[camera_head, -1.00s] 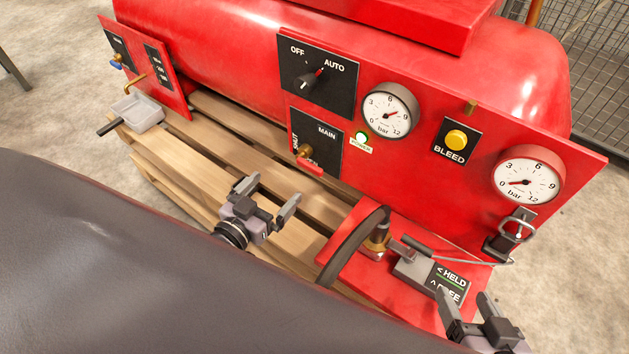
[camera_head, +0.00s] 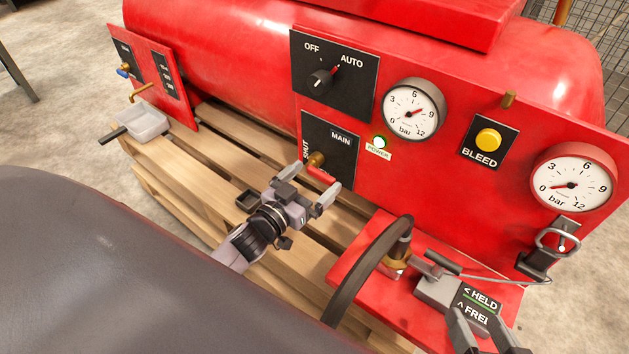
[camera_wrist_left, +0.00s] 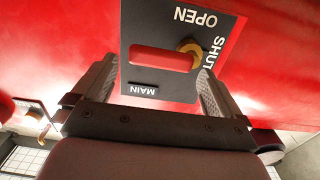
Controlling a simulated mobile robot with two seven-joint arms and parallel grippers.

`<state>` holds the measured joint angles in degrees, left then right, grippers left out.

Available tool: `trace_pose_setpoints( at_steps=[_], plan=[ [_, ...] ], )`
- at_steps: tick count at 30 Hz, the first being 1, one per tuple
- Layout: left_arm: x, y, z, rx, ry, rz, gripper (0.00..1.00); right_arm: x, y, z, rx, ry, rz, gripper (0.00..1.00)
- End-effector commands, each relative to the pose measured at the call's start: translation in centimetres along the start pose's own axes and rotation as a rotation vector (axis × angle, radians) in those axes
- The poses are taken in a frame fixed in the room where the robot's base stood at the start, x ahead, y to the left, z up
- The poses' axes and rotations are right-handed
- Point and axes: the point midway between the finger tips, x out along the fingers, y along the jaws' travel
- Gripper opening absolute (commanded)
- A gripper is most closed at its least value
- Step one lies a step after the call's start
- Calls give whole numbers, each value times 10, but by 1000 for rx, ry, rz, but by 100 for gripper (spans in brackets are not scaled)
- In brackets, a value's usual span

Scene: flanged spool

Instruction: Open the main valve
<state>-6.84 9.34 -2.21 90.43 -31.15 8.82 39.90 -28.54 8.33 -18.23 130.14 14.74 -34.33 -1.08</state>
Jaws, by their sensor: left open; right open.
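The main valve has a brass stem (camera_head: 316,159) and a red lever handle (camera_head: 322,174) on a black MAIN plate (camera_head: 340,150). In the left wrist view the handle (camera_wrist_left: 160,58) runs left from the brass hub (camera_wrist_left: 190,47), with SHUT at the hub's right and OPEN above it. My left gripper (camera_head: 308,188) is open and empty just in front of the handle. In the left wrist view its fingers (camera_wrist_left: 158,85) stand to either side of the handle, with no contact visible. My right gripper (camera_head: 482,332) is open at the bottom right, away from the valve.
A black hose (camera_head: 362,268) and grey latch block (camera_head: 445,296) are to the right. Pallet boards (camera_head: 205,185) lie below.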

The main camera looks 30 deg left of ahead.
Motion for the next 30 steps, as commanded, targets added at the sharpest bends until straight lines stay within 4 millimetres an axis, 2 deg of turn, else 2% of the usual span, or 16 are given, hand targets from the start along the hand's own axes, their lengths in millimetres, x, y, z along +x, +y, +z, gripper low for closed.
trace_pose_setpoints(
  at_steps=[5,13,20,30],
  plan=[
    [9,0,0,1,1,1,100,2,-2,1,11,3,-11,67],
    [10,0,0,1,0,1,100,2,-2,0,12,3,-12,67],
    [10,0,0,1,0,1,25,2,-2,0,12,3,-12,67],
    [10,0,-4,-52,-2,-1,25,-2,-1,-9,-14,7,7,67]
  ],
)
